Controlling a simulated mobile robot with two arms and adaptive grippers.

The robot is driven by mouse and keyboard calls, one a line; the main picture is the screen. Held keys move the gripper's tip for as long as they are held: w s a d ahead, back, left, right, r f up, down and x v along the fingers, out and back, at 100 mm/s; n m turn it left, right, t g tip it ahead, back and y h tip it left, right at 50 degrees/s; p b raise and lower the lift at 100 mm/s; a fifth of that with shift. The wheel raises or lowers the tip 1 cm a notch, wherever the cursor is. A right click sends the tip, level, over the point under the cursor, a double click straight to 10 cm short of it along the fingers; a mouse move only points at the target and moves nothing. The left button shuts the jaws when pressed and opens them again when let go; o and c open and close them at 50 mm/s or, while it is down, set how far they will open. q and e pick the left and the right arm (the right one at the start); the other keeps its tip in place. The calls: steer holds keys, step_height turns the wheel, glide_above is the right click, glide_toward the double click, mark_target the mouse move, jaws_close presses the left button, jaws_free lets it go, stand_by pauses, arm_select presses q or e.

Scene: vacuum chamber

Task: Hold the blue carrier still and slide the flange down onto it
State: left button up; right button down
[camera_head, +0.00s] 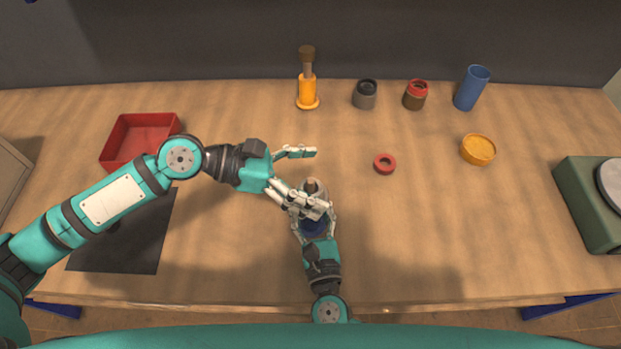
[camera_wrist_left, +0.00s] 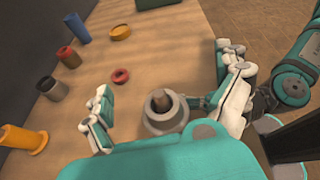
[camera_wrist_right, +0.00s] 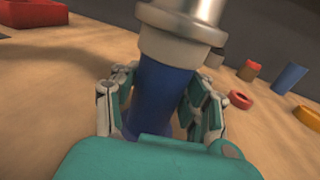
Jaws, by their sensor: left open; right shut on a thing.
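The blue carrier (camera_wrist_right: 155,95) stands upright in the right wrist view. My right gripper (camera_wrist_right: 160,105) is shut on its sides. The metallic grey flange (camera_wrist_right: 190,18) sits around the top of the carrier's column, with a paler collar under its wide rim.
A red ring (camera_head: 385,163) and an orange cap (camera_head: 478,149) lie to the right. An orange stand (camera_head: 307,92), a grey cup (camera_head: 365,94), a brown-red cup (camera_head: 415,95) and a blue cylinder (camera_head: 471,88) line the back. A red tray (camera_head: 118,138) is left.

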arm_select(q)
steer(key=shift+r, duration=2.8)
arm_select(e)
steer(key=c, duration=0.6)
jaws_free()
